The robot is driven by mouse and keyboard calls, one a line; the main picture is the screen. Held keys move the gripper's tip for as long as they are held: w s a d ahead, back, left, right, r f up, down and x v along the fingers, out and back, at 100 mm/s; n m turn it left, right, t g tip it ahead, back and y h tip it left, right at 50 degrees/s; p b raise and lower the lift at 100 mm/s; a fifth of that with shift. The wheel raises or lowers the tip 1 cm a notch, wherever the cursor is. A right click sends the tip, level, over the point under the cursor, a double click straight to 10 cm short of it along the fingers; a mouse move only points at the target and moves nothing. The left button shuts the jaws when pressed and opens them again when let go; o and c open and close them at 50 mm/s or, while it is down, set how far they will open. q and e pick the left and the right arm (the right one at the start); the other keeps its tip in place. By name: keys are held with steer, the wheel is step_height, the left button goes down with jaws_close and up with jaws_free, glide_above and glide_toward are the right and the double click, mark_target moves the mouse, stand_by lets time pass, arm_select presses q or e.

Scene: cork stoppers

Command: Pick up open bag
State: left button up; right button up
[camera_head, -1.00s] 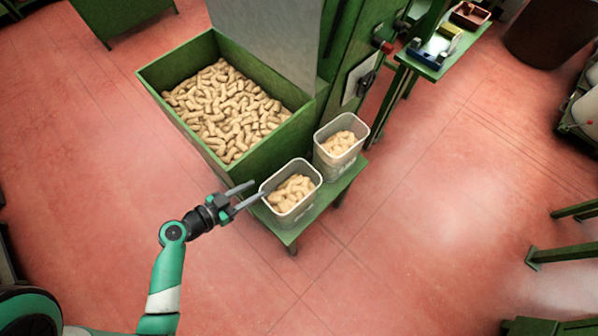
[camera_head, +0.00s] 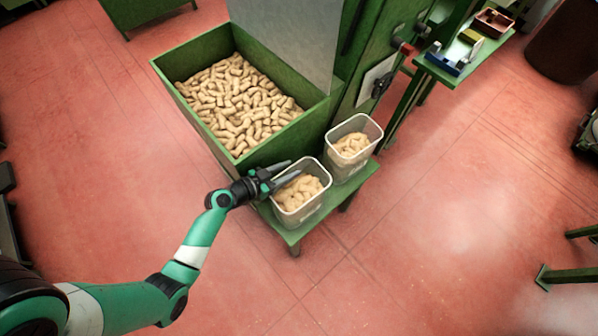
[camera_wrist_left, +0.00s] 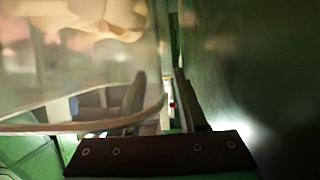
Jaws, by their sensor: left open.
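No bag that I can make out is in view. Two pale, see-through open tubs hold corks: the nearer tub (camera_head: 297,212) and the farther tub (camera_head: 345,168) stand side by side on a small green bench (camera_head: 293,237). My left gripper (camera_head: 293,169) is open at the nearer tub's upper left rim. In the left wrist view the tub wall (camera_wrist_left: 60,75) fills the left, and one finger shows through it while the other is clear of it. The fingers appear to straddle the wall; contact cannot be told. My right gripper is not in view.
A large green bin (camera_head: 206,128) full of corks (camera_head: 235,105) stands just behind the bench, close to my gripper. A green machine frame (camera_head: 372,65) rises behind the tubs. A green shelf (camera_head: 440,72) with small items is at upper right. The red floor in front is free.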

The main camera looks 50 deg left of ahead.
arm_select(q)
jaws_close()
steer(key=shift+r, duration=0.1)
stand_by(1.2)
